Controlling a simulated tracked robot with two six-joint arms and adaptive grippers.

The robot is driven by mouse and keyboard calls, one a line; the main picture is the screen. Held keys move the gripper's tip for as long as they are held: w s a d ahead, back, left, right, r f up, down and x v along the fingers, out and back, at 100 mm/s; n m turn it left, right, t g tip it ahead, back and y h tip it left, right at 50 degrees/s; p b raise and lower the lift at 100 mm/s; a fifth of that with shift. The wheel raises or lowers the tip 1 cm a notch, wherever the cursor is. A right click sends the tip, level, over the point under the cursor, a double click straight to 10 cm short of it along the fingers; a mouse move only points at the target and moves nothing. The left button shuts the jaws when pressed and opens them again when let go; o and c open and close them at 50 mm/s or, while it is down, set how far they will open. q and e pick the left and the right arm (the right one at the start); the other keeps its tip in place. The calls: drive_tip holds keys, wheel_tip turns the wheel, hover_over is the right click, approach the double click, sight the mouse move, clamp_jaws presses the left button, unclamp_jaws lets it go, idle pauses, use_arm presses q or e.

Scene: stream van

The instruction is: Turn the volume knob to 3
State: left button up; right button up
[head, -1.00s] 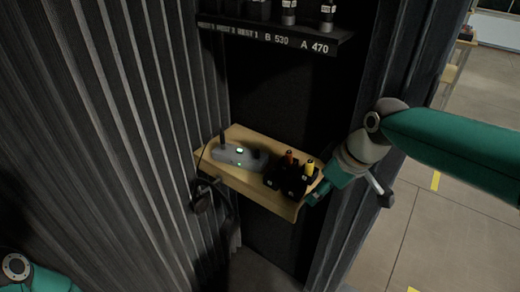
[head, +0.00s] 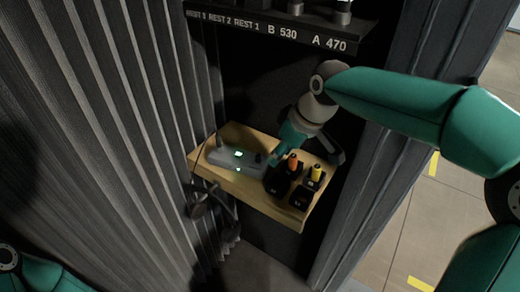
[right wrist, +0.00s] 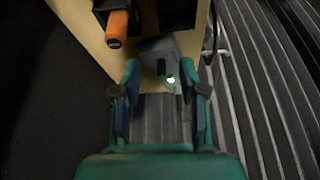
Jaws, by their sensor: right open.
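The grey control box (head: 222,158) with a small lit green display lies on the wooden shelf. A dark knob (head: 261,157) stands at its right end. My right gripper (head: 302,158) is open and empty above the shelf, close to the knob; I cannot tell if it touches. I cannot read the display or the knob's setting. Only part of my left arm shows, at the lower left; its gripper is out of view.
Dark holders with an orange-topped item (head: 293,161) and a yellow-topped item (head: 316,172) stand right of the box on the wooden shelf (head: 235,186). A labelled dark shelf (head: 250,25) hangs above. Headphones (head: 200,205) hang at the left. Ribbed wall closes the left.

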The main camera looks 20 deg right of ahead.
sight(259, 155)
drive_tip(key=w+a, duration=0.2)
drive_tip(key=w, duration=0.1)
drive_tip(key=shift+w+a+r+p, duration=0.1)
drive_tip(key=shift+w+p, duration=0.05)
drive_tip(key=shift+p, duration=0.2)
drive_tip(key=shift+w+x, duration=0.15)
drive_tip(key=shift+x, duration=1.25)
drive_tip(key=shift+w+x, duration=0.1)
drive_tip(key=shift+x, duration=1.25)
drive_tip(key=shift+a+r, duration=0.15)
clamp_jaws()
